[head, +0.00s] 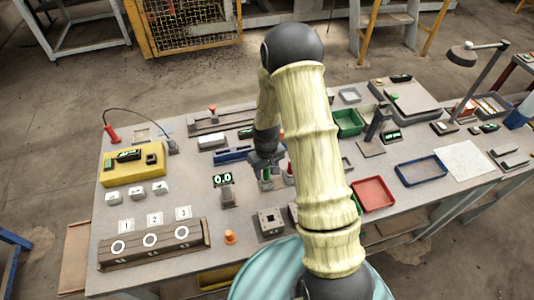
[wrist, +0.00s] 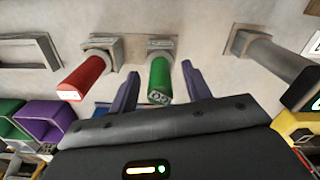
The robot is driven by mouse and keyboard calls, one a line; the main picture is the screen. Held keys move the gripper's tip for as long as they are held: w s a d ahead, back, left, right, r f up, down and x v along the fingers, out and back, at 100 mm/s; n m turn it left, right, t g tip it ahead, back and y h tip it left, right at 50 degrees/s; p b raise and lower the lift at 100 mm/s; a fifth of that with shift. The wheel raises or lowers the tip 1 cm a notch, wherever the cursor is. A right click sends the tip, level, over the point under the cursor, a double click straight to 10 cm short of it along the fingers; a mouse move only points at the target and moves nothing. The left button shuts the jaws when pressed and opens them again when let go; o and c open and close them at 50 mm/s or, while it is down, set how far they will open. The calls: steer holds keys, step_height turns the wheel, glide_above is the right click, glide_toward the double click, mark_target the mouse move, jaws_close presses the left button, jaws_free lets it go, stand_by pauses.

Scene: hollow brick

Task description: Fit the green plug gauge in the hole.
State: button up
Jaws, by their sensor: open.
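The green plug gauge (wrist: 159,78) stands in a small grey holder in the wrist view, its end facing the camera. It also shows partly in the head view (head: 266,184), below my gripper. In the head view my gripper (head: 265,162) is over the middle of the table. A grey block (head: 270,221) with a dark hole in its top sits nearer the front edge, beside my arm.
A red plug (wrist: 84,77) in its own holder is left of the green one, and a grey cylinder (wrist: 272,55) is to the right. A small display (head: 223,180) stands left of my gripper. A red tray (head: 373,193) and a blue tray (head: 421,171) lie to the right.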

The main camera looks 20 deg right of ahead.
step_height(320, 180, up, 17)
steer(key=b, duration=0.2)
steer(key=shift+b, duration=0.4)
steer(key=shift+s+f, duration=0.1)
stand_by(0.7)
steer(key=s+r+m+t, duration=0.1)
steer(key=s+m+t, duration=0.1)
steer(key=s, duration=1.2)
steer(key=shift+r+m+t, duration=0.3)
steer(key=shift+r+m, duration=0.1)
steer(key=shift+m, duration=0.1)
